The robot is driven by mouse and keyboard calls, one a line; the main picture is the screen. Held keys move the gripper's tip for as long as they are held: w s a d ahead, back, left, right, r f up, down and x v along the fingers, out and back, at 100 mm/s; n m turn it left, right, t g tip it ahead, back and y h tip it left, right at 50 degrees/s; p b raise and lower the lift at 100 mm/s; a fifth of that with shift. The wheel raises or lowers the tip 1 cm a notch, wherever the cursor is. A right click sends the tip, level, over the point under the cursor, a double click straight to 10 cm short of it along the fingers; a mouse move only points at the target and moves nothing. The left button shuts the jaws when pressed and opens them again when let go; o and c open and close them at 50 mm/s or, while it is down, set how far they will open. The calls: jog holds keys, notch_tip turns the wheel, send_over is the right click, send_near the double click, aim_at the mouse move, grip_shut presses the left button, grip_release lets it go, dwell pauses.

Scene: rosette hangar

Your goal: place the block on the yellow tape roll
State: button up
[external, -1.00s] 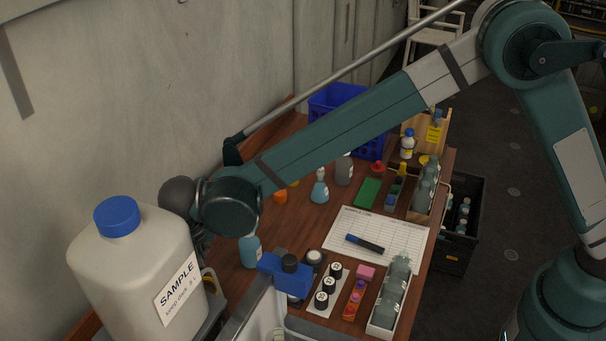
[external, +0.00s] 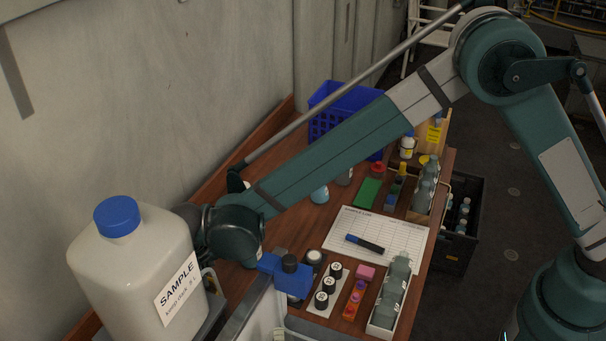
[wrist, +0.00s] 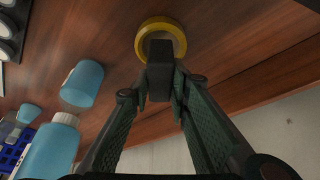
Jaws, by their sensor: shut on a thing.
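In the wrist view my gripper (wrist: 160,88) is shut on a dark block (wrist: 160,65), which sticks out beyond the fingertips. The yellow tape roll (wrist: 179,32) lies on the brown table, and the block's far end overlaps its ring in this view. I cannot tell whether the block touches the roll or is still above it. In the external view the gripper, block and tape roll are hidden behind my arm and the large white SAMPLE jug.
The SAMPLE jug (external: 140,275) stands close to my wrist. A blue crate (external: 345,105), a paper sheet (external: 375,240) and small bottles occupy the table. Bare wood surrounds the roll's right side.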

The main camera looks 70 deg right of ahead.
jog(key=shift+f, duration=1.4)
jog(key=shift+f, duration=0.15)
jog(key=o, duration=1)
jog(key=shift+c, duration=0.2)
jog(key=shift+r, duration=0.2)
jog(key=shift+s+a+r, duration=0.15)
jog(key=shift+r, duration=0.35)
jog(key=v, duration=0.3)
jog(key=w+d+v, duration=0.1)
jog(key=v, duration=0.2)
jog(key=r+v, duration=0.1)
jog(key=v, duration=0.2)
jog(key=shift+w+d, duration=0.2)
jog(key=shift+r, duration=0.65)
jog(key=shift+r, duration=0.1)
